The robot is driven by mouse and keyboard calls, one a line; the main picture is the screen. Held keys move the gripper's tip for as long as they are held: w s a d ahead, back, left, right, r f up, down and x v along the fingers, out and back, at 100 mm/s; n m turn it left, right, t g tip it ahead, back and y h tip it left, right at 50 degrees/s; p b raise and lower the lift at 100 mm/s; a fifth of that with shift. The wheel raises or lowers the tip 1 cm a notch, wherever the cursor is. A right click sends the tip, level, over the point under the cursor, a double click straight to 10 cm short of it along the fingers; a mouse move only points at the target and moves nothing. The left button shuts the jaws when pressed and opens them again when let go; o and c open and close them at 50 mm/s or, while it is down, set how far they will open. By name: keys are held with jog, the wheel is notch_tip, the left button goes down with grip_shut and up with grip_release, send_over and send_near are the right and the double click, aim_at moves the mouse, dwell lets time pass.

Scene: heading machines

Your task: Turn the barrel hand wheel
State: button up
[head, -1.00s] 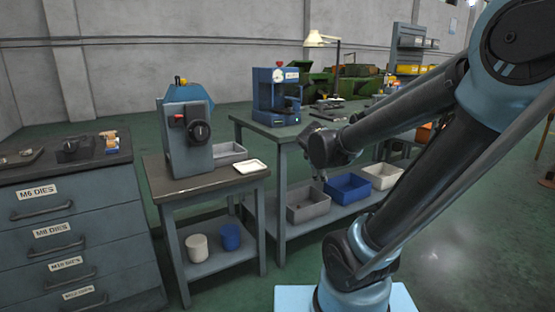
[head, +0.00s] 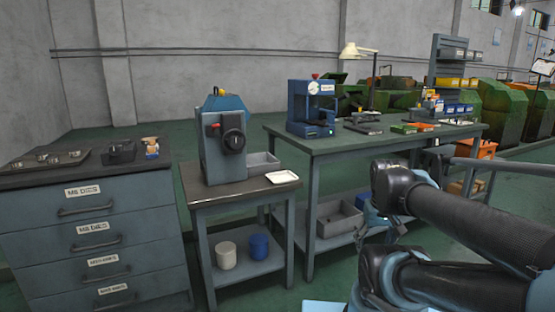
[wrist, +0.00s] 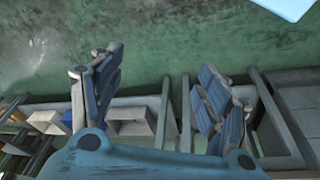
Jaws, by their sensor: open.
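The barrel hand wheel, a black round wheel (head: 233,141), sits on the front of a grey machine with a blue top (head: 211,165). The machine stands on a small brown-topped table (head: 232,194). A small red part shows beside the wheel. My gripper (wrist: 160,105) is open and empty in the wrist view, its two blue-padded fingers wide apart above the green floor. In the head view my gripper (head: 383,222) is low at the right, well apart from the wheel. The wrist view does not show the wheel.
A drawer cabinet (head: 95,232) stands left of the small table. A white tray (head: 283,177) lies on the table's right side. A long workbench (head: 355,143) with a blue machine (head: 310,108) is behind at the right. Open floor shows below.

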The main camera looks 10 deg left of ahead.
jog(key=w+d+r+n+t+h, duration=0.1)
jog(key=w+r+n+t+h, duration=0.15)
jog(key=w+n, duration=0.4)
jog(key=w+a+r+n+t, duration=0.2)
jog(key=w+a+r+n, duration=0.15)
jog(key=w, duration=0.45)
jog(key=w+a+r+n+t, duration=0.3)
jog(key=w+r+n, duration=0.15)
jog(key=w, duration=0.25)
jog(key=n+t+y, duration=0.6)
jog(key=n+y, duration=0.6)
jog(key=n, duration=1.6)
send_near(237, 144)
jog(key=shift+g, duration=0.25)
jog(key=x, duration=1.1)
jog(key=shift+w+a+r, duration=0.25)
jog(key=shift+w, duration=0.05)
jog(key=c, duration=1.1)
